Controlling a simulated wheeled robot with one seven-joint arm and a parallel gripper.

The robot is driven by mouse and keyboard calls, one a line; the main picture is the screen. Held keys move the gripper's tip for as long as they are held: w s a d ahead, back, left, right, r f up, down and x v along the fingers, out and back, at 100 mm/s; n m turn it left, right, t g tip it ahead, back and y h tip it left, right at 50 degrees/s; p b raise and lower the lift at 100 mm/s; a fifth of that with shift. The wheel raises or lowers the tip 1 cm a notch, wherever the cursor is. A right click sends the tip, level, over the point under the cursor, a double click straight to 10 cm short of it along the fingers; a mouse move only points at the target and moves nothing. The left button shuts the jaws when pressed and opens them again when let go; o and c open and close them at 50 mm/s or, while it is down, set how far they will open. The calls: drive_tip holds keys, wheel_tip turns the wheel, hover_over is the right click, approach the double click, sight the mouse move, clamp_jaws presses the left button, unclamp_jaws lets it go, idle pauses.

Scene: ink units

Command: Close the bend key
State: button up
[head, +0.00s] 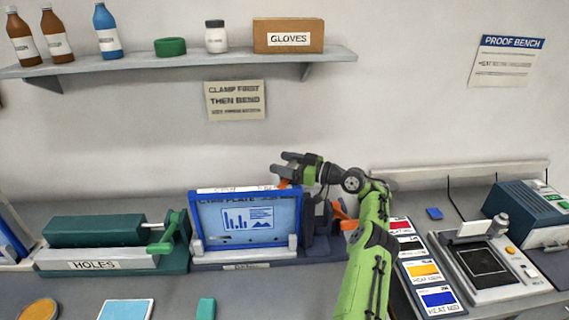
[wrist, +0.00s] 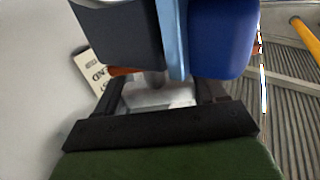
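The bend unit (head: 243,266) stands at the bench's middle, its front label too small to read surely. It holds an upright blue plate (head: 207,226) marked CYAN PLATE, with a dark block (head: 318,240) at its right. An orange lever (head: 342,218) sticks up at the block's right, partly behind my arm; I cannot tell whether it is the bend key. Another orange bit (head: 283,184) shows at the plate's top right, just under my gripper (head: 284,163). My gripper is above the unit, fingers apart, nothing seen held. In the wrist view an orange part (wrist: 122,71) lies near the left finger.
A green HOLES unit (head: 95,250) with a crank stands close on the left. Colour cards (head: 423,272) and a grey machine (head: 485,268) are on the right. A shelf (head: 180,63) with bottles hangs above.

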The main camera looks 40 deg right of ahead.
drive_tip(key=o, duration=0.3)
drive_tip(key=shift+w+a, duration=0.1)
drive_tip(key=shift+a, duration=0.05)
drive_tip(key=v, duration=1.6)
